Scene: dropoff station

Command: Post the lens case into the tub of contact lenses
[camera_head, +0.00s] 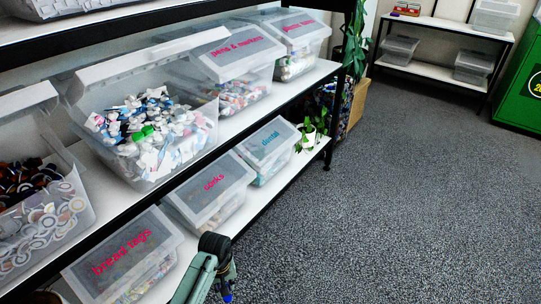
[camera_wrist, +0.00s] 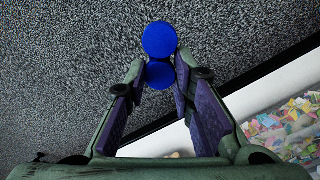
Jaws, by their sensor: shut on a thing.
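The lens case (camera_wrist: 160,40) shows as two round blue caps in the wrist view, one above the other. My gripper (camera_wrist: 160,74) is shut on it, with the lower cap between the fingertips and the upper cap sticking out beyond them. In the head view, a bit of blue (camera_head: 227,298) shows at the end of my arm, low at the bottom edge, in front of the lower shelf. An open clear tub (camera_head: 187,176) on the middle shelf holds many small white, blue and green pieces, which look like lens cases. Its lid is tilted up behind; no label is readable.
Lidded tubs marked bread tags (camera_head: 122,263), corks (camera_head: 213,184) and dental (camera_head: 270,141) stand on the lower shelf. Another open tub (camera_head: 78,224) is at left, and a lidded pens & markers tub (camera_head: 238,53) stands behind. The carpet (camera_head: 400,180) at right is clear.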

